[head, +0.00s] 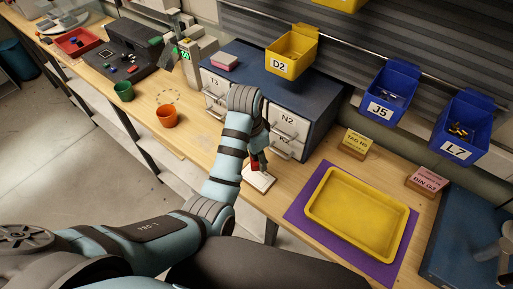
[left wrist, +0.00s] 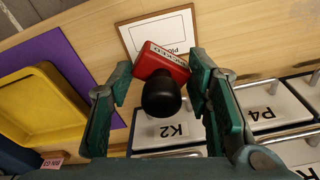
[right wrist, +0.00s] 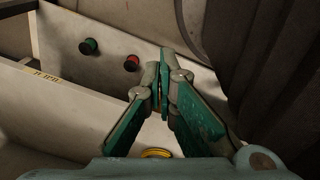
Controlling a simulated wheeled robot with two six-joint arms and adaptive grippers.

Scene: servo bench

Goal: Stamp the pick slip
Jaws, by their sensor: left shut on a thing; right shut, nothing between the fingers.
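The pick slip (head: 259,180) is a white sheet with a printed frame, lying on the wooden bench in front of the drawer cabinet. It also shows in the left wrist view (left wrist: 165,32), partly covered by the stamp. The stamp (left wrist: 162,68) has a red body with a white label and a black round knob. My left gripper (left wrist: 168,82) is shut on the stamp's red body, which sits tilted between the fingers. In the head view the red stamp (head: 255,165) is over the slip; I cannot tell whether it touches. My right gripper (right wrist: 163,75) is shut and empty, away from the bench top.
A yellow tray (head: 318,211) lies on a purple mat (head: 296,215) right of the slip. The drawer cabinet (head: 325,117) stands close behind my left gripper. Blue bins (head: 391,92) hang at the back right.

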